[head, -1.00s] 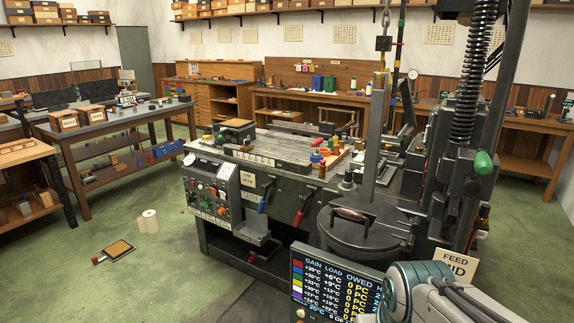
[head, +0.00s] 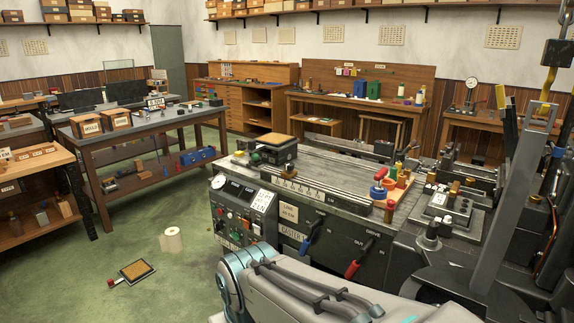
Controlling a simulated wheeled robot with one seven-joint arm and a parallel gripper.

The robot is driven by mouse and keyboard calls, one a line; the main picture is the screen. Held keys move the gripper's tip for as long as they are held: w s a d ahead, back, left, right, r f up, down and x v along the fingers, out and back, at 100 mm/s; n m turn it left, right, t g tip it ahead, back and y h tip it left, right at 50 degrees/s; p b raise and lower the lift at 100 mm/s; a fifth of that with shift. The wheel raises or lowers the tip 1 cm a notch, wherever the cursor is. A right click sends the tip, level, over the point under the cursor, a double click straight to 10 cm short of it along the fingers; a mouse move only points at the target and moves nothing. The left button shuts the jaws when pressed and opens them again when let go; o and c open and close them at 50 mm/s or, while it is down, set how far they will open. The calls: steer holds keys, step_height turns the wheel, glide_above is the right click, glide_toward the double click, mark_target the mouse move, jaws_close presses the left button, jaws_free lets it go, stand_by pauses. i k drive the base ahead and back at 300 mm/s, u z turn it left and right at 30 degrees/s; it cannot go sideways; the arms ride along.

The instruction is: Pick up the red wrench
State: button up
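I cannot make out a red wrench for certain in the head view. A red-handled lever (head: 358,260) hangs on the front of the dark type-casting machine (head: 335,218), right of a blue-handled lever (head: 312,231). Small red, blue, green and yellow pieces (head: 392,182) stand on a wooden board on the machine top, too small to identify. My gripper is not in view. Only a grey and white part of my arm shows along the bottom, in front of the machine, hiding its lower front.
A paper roll (head: 172,240) and a framed tan pad with a red-ended handle (head: 136,272) lie on the green floor (head: 80,285). A workbench with boxes (head: 140,122) stands at the left, another (head: 355,102) at the back. Floor between left bench and machine is mostly open.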

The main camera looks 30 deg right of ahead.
mark_target(379, 177)
steer(key=z, duration=0.05)
steer(key=i, duration=1.5)
steer(key=z, duration=1.05)
steer(key=i, duration=0.75)
steer(key=z, duration=0.9)
